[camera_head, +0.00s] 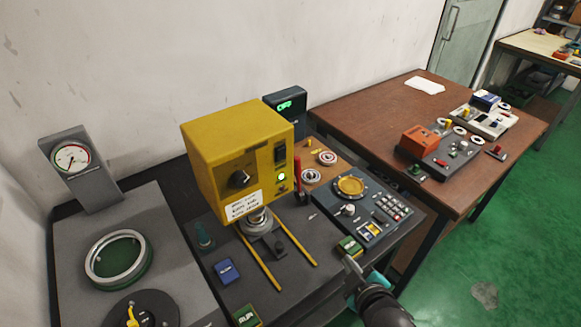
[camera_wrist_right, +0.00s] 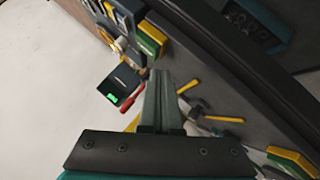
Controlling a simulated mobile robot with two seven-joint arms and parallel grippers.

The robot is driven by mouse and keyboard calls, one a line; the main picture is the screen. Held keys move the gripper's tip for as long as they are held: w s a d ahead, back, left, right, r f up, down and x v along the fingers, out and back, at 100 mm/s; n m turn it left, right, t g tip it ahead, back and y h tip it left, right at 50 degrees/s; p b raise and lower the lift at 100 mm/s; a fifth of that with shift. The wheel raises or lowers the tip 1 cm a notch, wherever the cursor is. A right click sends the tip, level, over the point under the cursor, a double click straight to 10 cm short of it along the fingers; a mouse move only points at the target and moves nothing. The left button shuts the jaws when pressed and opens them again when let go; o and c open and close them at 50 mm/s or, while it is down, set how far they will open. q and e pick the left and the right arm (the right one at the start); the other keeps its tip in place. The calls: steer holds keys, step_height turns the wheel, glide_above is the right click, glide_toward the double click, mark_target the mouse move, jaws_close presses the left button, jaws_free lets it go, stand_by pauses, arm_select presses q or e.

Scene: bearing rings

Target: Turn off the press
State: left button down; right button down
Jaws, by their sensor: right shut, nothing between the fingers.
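The press is a yellow box (camera_head: 232,150) standing on the dark bench. Its front has a black knob (camera_head: 239,179) and a white label with writing. Its right side has a black rocker switch (camera_head: 279,153) above a lit green lamp (camera_head: 282,177). A red-handled lever (camera_head: 298,176) stands just right of the box. My right gripper (camera_head: 352,264) is low at the bench's front edge, apart from the press and to its lower right. In the right wrist view its fingers (camera_wrist_right: 160,78) are together and empty. My left gripper is out of view.
A dark display (camera_head: 285,102) with green characters stands behind the press; it also shows in the right wrist view (camera_wrist_right: 120,88). Yellow rails (camera_head: 300,243) run in front of the press. A grey control panel (camera_head: 365,208) lies right. A gauge (camera_head: 73,160) and ring (camera_head: 118,258) are left.

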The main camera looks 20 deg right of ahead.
mark_target(281, 151)
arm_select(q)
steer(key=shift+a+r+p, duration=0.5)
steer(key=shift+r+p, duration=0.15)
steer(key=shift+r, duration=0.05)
arm_select(e)
steer(key=w+a+r+n+t+y, duration=0.1)
steer(key=a+r+n+t+y, duration=0.1)
steer(key=r+n, duration=0.5)
steer(key=w+a+r+n+t+y, duration=0.1)
steer(key=r+n+t+y, duration=0.4)
steer(key=r, duration=0.6)
steer(key=a+n+y, duration=0.1)
steer(key=n, duration=0.1)
steer(key=shift+w+a+n, duration=0.25)
steer(key=shift+w+n, duration=0.05)
steer(key=shift+w, duration=0.05)
